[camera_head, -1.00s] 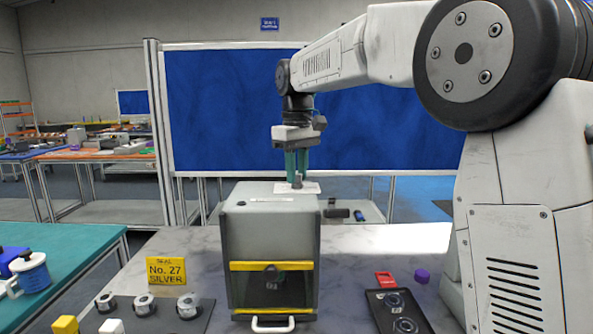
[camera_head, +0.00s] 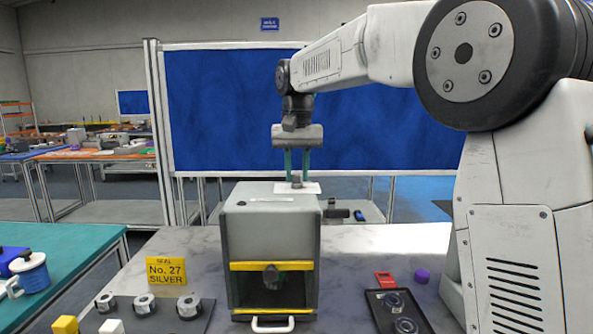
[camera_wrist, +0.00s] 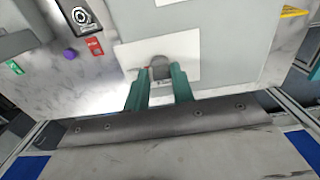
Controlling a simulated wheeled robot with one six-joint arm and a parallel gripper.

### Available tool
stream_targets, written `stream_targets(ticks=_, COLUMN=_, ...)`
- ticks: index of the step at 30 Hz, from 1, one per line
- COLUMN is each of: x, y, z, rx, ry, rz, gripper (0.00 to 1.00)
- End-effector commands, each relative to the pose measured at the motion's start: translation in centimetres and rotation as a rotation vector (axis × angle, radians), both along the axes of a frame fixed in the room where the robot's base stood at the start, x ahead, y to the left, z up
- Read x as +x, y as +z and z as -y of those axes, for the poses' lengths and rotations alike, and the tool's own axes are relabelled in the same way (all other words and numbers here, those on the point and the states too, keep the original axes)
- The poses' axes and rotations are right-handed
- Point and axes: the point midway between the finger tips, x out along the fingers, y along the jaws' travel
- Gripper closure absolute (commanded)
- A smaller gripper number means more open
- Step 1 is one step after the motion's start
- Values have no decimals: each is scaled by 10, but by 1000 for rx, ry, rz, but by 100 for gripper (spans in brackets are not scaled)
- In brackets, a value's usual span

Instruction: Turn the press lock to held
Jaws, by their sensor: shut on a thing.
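The press (camera_head: 234,247) is a grey box with yellow bars and an open front, standing on the marbled table. Its lock is a small grey knob (camera_head: 297,181) on a white plate (camera_head: 313,189) on the press top. The knob also shows in the wrist view (camera_wrist: 160,69), at the fingertips. My gripper (camera_head: 297,176) points down from above with its teal fingers shut on the knob, one on each side. The lock's markings are too small to read. A dark plunger (camera_head: 272,277) shows inside the press opening, and a white handle (camera_head: 272,325) is at its lower front.
Several silver rolls (camera_head: 188,307) and a yellow "No. 27 SILVER" sign (camera_head: 166,271) stand left of the press. A black tray with round parts (camera_head: 372,306), a red tag (camera_head: 386,278) and a purple cylinder (camera_head: 421,275) lie to the right. A blue panel (camera_head: 220,120) stands behind.

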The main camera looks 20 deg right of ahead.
Motion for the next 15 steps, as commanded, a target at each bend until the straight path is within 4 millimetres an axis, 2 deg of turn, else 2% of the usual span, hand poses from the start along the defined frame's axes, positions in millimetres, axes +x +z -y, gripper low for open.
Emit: stream_targets(ticks=15, x=1, y=1, z=0, rx=1, ry=-42, rz=4, gripper=98)
